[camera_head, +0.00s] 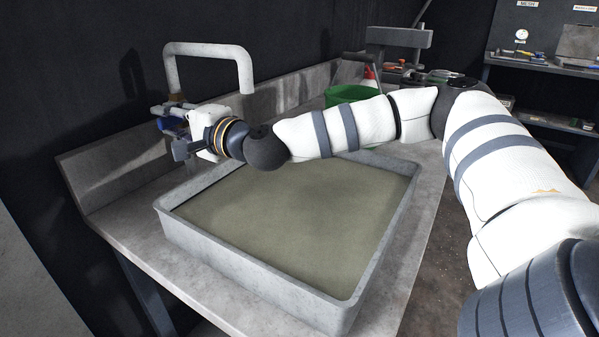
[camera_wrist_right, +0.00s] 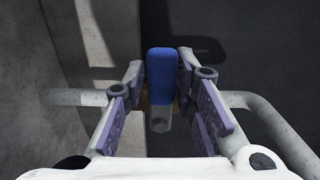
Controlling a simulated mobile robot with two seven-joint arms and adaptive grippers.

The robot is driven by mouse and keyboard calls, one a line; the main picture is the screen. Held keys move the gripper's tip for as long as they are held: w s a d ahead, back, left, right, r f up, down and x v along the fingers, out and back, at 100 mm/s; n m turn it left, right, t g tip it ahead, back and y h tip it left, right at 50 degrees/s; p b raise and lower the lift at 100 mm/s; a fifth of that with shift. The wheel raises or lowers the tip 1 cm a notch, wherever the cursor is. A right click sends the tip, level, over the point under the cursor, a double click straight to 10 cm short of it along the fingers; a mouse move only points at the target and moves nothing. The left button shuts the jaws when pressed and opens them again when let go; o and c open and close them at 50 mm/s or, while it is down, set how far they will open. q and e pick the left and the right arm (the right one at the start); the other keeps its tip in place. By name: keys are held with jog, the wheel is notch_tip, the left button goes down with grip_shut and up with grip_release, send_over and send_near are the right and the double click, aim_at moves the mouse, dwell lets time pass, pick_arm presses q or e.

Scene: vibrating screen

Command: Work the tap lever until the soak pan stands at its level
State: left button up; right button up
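The soak pan (camera_head: 250,278) is a wide grey tray on the bench. Murky greenish-grey liquid (camera_head: 290,215) stands a little below its rim. The tap (camera_head: 210,47) is a white bent pipe at the back left. Its blue lever (camera_wrist_right: 161,75) shows between the fingers of my right gripper (camera_wrist_right: 162,88) in the right wrist view. The fingers are apart, one on each side of the lever; contact is unclear. In the head view my right gripper (camera_head: 180,132) is at the tap and partly hides it. My left gripper is out of view.
A green tub (camera_head: 350,94) stands behind the pan, with a red and white object (camera_head: 370,76) beyond it. A grey raised back edge (camera_head: 120,172) runs along the bench. Shelves (camera_head: 540,62) with small items stand at the back right. My right arm spans above the pan.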

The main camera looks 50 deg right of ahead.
jog(key=s, duration=0.1)
jog(key=s+p, duration=0.1)
jog(key=s, duration=0.2)
jog(key=shift+s+d+r+p, duration=0.25)
jog(key=shift+s+d+p, duration=0.1)
jog(key=shift+s+d, duration=0.05)
jog(key=shift+s+f, duration=0.1)
jog(key=shift+s, duration=0.5)
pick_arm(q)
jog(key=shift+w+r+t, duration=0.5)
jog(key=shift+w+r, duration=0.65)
pick_arm(e)
jog(key=shift+f, duration=0.15)
jog(key=o, duration=0.3)
jog(key=shift+o, duration=0.2)
